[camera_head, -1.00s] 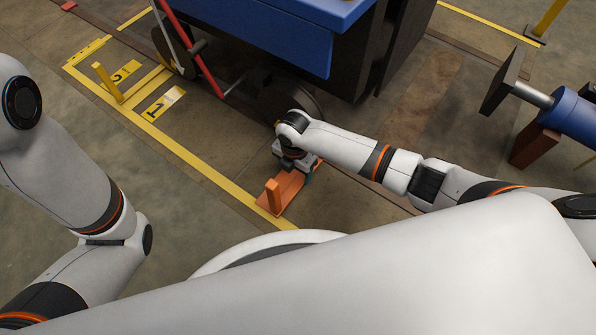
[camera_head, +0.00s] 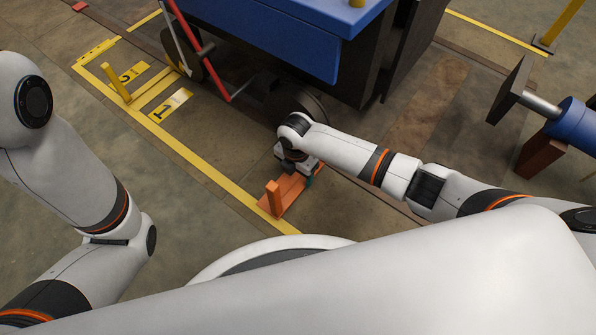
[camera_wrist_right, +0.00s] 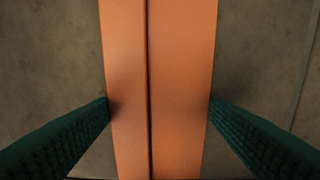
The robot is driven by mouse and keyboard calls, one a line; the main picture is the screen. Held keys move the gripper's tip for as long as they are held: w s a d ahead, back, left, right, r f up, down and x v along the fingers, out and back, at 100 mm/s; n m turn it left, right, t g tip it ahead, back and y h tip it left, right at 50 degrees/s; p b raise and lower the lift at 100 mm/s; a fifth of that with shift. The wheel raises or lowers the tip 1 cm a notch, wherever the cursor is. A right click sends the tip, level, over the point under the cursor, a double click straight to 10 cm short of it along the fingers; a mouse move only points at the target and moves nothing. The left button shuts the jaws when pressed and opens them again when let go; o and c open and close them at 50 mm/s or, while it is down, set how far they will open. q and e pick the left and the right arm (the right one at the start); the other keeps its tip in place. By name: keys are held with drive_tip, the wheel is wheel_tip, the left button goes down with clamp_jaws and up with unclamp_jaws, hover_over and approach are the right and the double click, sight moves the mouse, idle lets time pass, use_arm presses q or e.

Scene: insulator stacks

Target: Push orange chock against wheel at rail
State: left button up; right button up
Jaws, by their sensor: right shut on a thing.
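The orange chock (camera_head: 291,190) lies on the floor in the head view, with a short upright block at its near end. My right gripper (camera_head: 299,167) is over its far part, pointing down. In the right wrist view the green fingers (camera_wrist_right: 158,106) touch the orange chock (camera_wrist_right: 180,60) from both sides, and a dark seam runs along it. The dark wheel (camera_head: 315,105) under the blue vehicle is just beyond my right wrist, which partly covers it. Whether chock and wheel touch is hidden. My left arm is at the left, its gripper out of view.
The blue vehicle (camera_head: 270,42) fills the top middle. A red bar (camera_head: 200,58) slants down at its left. A yellow floor line (camera_head: 200,167) runs left of the chock, past a yellow post (camera_head: 116,83). A blue buffer (camera_head: 575,125) stands at the right.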

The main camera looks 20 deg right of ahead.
drive_tip(key=shift+w+a+r, duration=0.1)
drive_tip(key=shift+w+r, duration=0.1)
drive_tip(key=shift+w, duration=0.05)
drive_tip(key=o, duration=1.5)
drive_tip(key=shift+o, duration=1.1)
drive_tip(key=shift+f, duration=0.1)
drive_tip(key=shift+s, duration=0.15)
